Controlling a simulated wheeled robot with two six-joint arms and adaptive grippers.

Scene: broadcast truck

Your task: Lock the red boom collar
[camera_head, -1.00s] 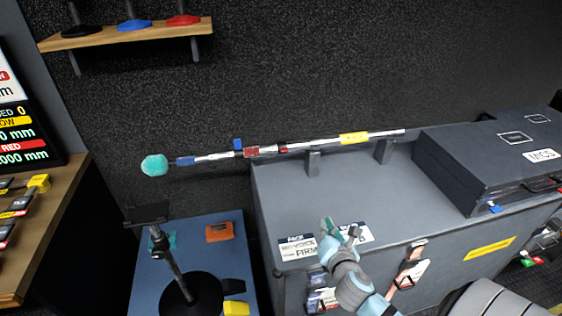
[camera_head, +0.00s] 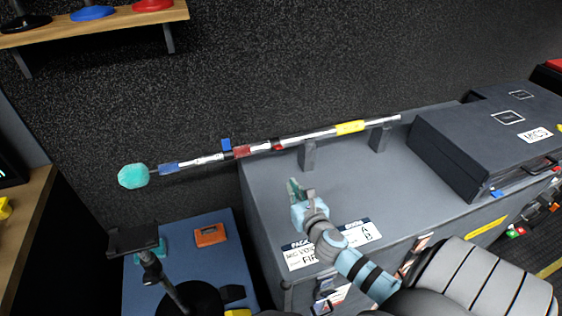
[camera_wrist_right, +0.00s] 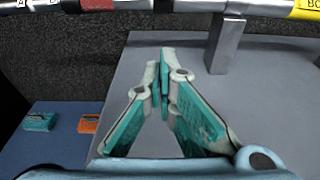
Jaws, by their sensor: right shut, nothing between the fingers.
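The boom pole (camera_head: 310,136) lies along the back of a grey case, resting on upright supports, with a teal ball (camera_head: 133,176) on its left end. The red collar (camera_head: 242,151) is on the pole, left of the nearer support; a blue tab (camera_head: 226,144) stands up just left of it. In the right wrist view the red collar (camera_wrist_right: 97,4) is cut by the top edge; whether it is locked I cannot tell. My right gripper (camera_head: 293,188) is shut and empty over the case top, below and apart from the pole; its teal fingers (camera_wrist_right: 165,60) meet. My left gripper is out of view.
The upright support (camera_head: 308,155) stands just behind my right gripper. A dark box (camera_head: 480,145) fills the case's right side. A black stand (camera_head: 150,262) and an orange block (camera_head: 210,235) are on the blue table at left. The case top's middle is clear.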

